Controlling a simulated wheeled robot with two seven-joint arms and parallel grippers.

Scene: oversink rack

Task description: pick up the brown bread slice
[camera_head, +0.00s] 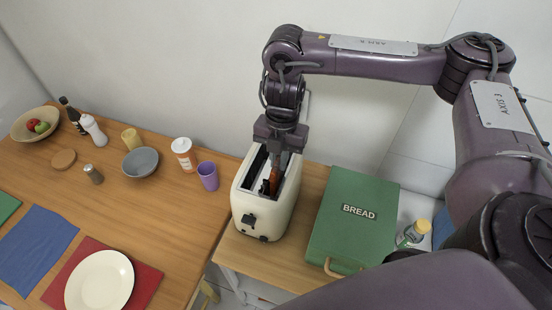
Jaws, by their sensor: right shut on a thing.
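The brown bread slice (274,181) shows as a narrow brown strip at the right slot of the cream toaster (243,207). My right gripper (272,184) points down over that slot and is shut on the slice. The fingers hide part of the slice, and I cannot tell how much of it is inside the slot. The toaster's left slot looks dark, with no bread showing. My left gripper is not in view.
A green bread box (352,238) stands right of the toaster, with a bottle (413,233) beyond it. A purple cup (208,176) and a white-and-orange jar (184,154) stand left. A white plate (100,281) lies on a red mat at the lower left.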

